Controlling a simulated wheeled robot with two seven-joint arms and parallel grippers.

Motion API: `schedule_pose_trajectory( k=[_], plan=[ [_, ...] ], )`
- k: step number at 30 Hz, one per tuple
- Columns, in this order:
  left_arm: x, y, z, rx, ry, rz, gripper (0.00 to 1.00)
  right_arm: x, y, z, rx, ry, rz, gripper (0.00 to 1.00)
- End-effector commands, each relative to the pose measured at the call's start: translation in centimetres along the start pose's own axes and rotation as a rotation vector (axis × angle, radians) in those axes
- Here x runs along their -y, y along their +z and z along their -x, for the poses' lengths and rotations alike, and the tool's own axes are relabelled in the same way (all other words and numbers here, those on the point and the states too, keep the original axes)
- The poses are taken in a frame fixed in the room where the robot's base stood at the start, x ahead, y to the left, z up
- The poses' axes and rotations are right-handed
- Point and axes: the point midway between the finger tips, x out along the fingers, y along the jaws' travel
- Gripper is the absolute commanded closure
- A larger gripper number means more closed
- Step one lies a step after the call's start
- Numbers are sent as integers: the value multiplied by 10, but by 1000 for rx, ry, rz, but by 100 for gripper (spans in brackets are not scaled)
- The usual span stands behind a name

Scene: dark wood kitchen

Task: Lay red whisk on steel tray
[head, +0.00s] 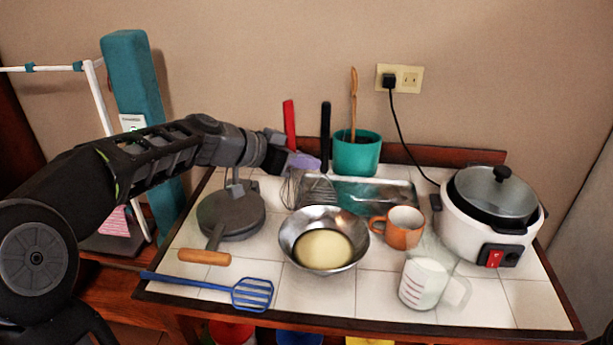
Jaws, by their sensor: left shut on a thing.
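My left gripper (292,155) comes in from the left and is shut on the red whisk (289,122). The whisk is roughly upright, its red handle above the gripper and its wire loops hanging below, by the tray's left end. I cannot tell whether the wires touch anything. The steel tray (385,196) lies at the back middle of the tiled table, partly hidden by the bowl and utensils. A black-handled utensil (325,135) shows just right of the whisk, its head over the tray's left part. My right gripper is not in view.
A steel bowl (298,242) and an orange mug (400,235) stand before the tray. A teal pot (357,155) is behind it, a rice cooker (470,228) to the right. A grey pan (232,212), blue spatula (210,287) and measuring jug (424,285) occupy the left and front.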

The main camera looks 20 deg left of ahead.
Motion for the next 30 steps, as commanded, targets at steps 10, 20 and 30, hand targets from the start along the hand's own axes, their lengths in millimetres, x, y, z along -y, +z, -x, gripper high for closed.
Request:
schedule_pose_trajectory(
  k=[10, 20, 30],
  plan=[
    [2, 30, -17, 2, 0, 2, 100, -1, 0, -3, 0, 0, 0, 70],
    [2, 33, -19, 0, -1, 1, 100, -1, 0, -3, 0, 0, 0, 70],
    [2, 34, -20, 0, 0, 0, 75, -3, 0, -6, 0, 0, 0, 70]
  ],
)
